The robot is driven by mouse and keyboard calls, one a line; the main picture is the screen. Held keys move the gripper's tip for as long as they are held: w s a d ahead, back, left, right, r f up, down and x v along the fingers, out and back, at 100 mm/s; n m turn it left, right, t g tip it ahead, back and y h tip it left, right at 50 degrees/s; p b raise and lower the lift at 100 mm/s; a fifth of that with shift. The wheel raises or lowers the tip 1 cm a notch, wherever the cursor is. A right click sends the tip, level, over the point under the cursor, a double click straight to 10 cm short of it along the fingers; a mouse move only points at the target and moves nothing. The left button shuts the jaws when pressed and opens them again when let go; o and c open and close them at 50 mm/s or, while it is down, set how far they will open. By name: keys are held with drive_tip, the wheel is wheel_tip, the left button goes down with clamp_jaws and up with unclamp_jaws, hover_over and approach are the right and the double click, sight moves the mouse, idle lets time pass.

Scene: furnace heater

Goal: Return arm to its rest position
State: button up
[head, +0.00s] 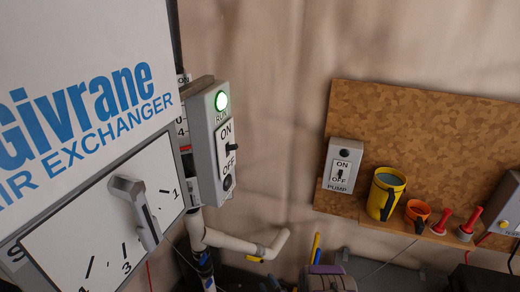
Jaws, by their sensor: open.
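I cannot make out my gripper or arm in the head view. The white air exchanger cabinet (75,75) fills the left side. Below its lettering is a dial panel (75,225) with a grey lever handle (139,208) and marks, among them 1 and 3. To its right is a grey switch box (209,143) marked RUN, ON and OFF, with its green lamp (221,101) lit.
A brown board (430,130) on the right carries a pump switch box (342,166), a yellow cup (384,194), an orange cup (417,214) and red-handled items (470,221). A white bent pipe (235,244) and dark clutter lie low. The middle wall is bare.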

drive_tip(key=w+d+r+g+h, duration=0.1)
drive_tip(key=w+d+r+g, duration=0.1)
drive_tip(key=w+r, duration=0.4)
drive_tip(key=s+d+r+m+g+h, duration=0.3)
drive_tip(key=d+r, duration=0.1)
drive_tip(key=r, duration=0.6)
drive_tip(key=s+d+r+m+g+h, duration=0.25)
drive_tip(key=d+r, duration=0.25)
drive_tip(key=r, duration=0.5)
drive_tip(key=s+r+m+g, duration=0.2)
drive_tip(key=s+r, duration=0.4)
drive_tip(key=s, duration=0.8)
drive_tip(key=s+r+m+g+b, duration=0.1)
drive_tip(key=s+r+m+g, duration=0.2)
drive_tip(key=s, duration=1.1)
drive_tip(key=s+r+m+g, duration=0.3)
drive_tip(key=s+r, duration=0.7)
drive_tip(key=s, duration=0.4)
drive_tip(key=shift+s+a+g, duration=0.25)
drive_tip(key=shift+s+g, duration=0.15)
drive_tip(key=shift+g, duration=0.35)
drive_tip(key=shift+r, duration=0.1)
drive_tip(key=shift+c, duration=0.5)
